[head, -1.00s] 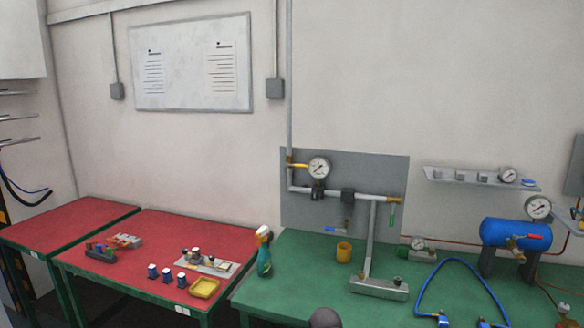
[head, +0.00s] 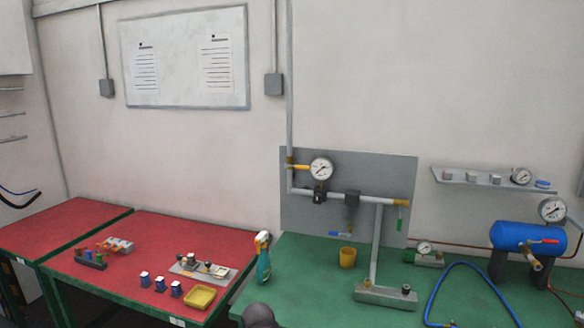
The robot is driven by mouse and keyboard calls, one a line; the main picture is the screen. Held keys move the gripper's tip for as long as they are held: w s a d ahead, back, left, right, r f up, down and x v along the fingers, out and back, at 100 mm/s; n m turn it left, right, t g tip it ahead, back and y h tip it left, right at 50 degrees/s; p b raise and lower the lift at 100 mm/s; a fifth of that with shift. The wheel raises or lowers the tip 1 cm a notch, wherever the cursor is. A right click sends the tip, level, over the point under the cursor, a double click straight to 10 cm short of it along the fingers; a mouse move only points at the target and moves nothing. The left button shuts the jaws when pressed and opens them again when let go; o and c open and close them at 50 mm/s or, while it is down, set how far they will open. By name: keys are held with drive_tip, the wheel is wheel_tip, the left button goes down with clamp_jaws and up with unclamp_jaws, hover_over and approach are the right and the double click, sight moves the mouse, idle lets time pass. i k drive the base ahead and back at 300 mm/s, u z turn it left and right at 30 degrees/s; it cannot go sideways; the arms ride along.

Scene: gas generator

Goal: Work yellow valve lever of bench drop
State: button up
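The yellow valve lever (head: 299,166) is on the pipe drop in front of the grey back panel (head: 350,165), in the head view. It points left to right, roughly level, just left of a round white-faced gauge (head: 321,168). The vertical pipe (head: 290,90) comes down the wall to this valve and turns right below it into a horizontal pipe (head: 375,199). My gripper does not show. A dark rounded shape at the bottom edge looks like part of my arm, well below the lever.
Red tables (head: 140,250) with small parts lie left.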

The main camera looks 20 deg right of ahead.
sight(298, 167)
drive_tip(key=z, duration=0.2)
drive_tip(key=i, duration=0.95)
drive_tip(key=z, duration=0.55)
